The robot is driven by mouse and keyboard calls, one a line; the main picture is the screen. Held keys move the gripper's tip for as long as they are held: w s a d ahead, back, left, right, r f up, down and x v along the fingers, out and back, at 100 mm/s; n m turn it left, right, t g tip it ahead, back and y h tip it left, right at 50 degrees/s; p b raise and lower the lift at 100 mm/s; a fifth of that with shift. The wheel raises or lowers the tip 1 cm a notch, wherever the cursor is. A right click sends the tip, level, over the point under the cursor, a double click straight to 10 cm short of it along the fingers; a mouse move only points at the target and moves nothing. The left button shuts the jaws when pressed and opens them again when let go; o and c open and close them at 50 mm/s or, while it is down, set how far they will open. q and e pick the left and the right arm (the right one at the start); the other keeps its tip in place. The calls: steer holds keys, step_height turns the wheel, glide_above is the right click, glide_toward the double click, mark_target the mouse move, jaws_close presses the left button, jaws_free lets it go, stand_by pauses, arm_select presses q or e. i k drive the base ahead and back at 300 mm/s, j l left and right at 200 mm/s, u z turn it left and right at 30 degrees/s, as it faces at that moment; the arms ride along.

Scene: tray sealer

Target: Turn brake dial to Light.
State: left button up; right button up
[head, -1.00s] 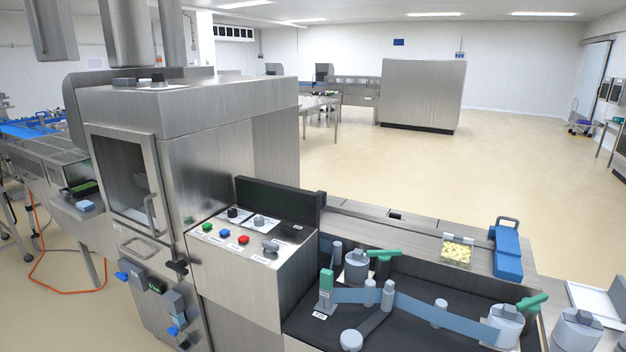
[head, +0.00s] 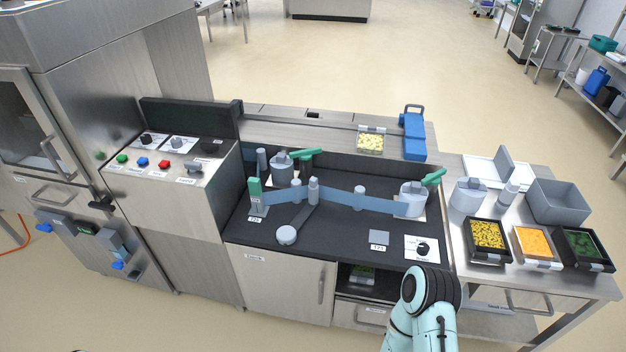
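A black dial on a white plate (head: 422,248) sits at the front right of the dark film deck (head: 330,245). The printing on its plate is too small to read. Two more dials, a black one (head: 147,139) and a grey one (head: 177,142), sit on white plates on the sloped control panel. I cannot read which dial is marked as the brake. One of my arms rises from the bottom edge just in front of the deck dial, and its gripper does not show. My other gripper is out of view too.
Green, blue and red buttons (head: 164,164) sit on the panel. Food trays (head: 487,240) and a grey bin (head: 558,200) stand on the right table. The deck's front right is fairly clear.

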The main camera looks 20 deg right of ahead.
mark_target(423, 249)
steer(key=z, duration=1.55)
